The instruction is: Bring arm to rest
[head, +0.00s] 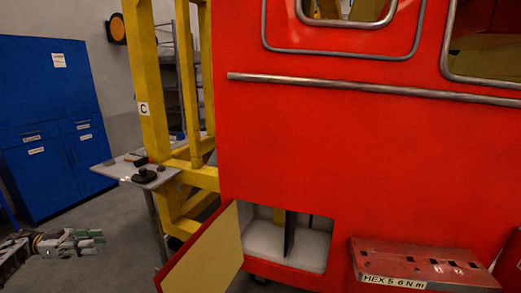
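My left gripper (98,242) shows low at the left edge of the head view, with its arm coming in from the left. Its grey-green fingers point right and look spread apart, with nothing between them. It is over the grey floor, clear of the red train nosecone (330,130) and left of the open hatch door (205,255). My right gripper is not in view.
The hatch opening (308,250) shows a white interior with a dark divider. A red tray (420,262) labelled "HEX 5.6Nm" is at lower right. A yellow frame (150,85), small table (130,170) and blue cabinet (50,110) stand left. Floor around the gripper looks clear.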

